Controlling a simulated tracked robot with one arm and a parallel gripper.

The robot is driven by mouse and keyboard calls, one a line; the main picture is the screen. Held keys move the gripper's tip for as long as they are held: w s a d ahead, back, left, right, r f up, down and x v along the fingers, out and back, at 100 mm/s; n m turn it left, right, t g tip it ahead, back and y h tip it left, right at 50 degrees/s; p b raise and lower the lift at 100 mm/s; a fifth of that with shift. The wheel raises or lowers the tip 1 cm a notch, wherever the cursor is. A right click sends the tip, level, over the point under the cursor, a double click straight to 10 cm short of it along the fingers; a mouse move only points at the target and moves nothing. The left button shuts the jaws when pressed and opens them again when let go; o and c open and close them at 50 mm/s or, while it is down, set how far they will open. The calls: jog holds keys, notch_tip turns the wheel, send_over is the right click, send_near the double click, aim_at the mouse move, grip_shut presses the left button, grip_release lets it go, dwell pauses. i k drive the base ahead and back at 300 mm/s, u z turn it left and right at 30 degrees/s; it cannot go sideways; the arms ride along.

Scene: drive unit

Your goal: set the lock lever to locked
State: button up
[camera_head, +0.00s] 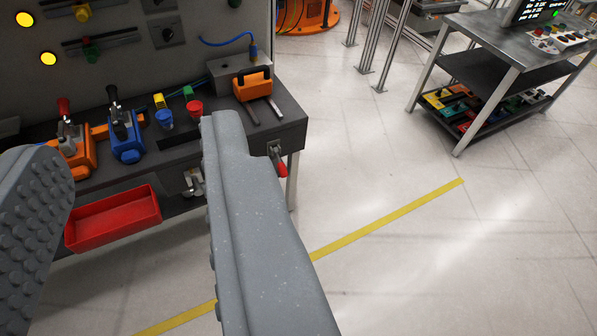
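A small lever with a red grip (277,161) is mounted on the front right corner of the dark workbench (285,120). Its grip slants down to the right. I cannot tell whether this is the lock lever or which setting it is in. Two other levers stand on the bench at left: one red-tipped on an orange base (76,160), one black on a blue base (127,140). My gripper (125,138) is open and empty, its fingers wide apart in the foreground. The right finger hides part of the bench front, just left of the red-gripped lever.
Blue and red knobs and an orange-handled tool (254,86) are on the bench. A metal cart (490,60) stands at upper right. The floor with a yellow line (390,220) is clear.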

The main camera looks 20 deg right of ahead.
aim_at(282, 168)
jog(key=z, duration=0.8)
jog(key=i, duration=1)
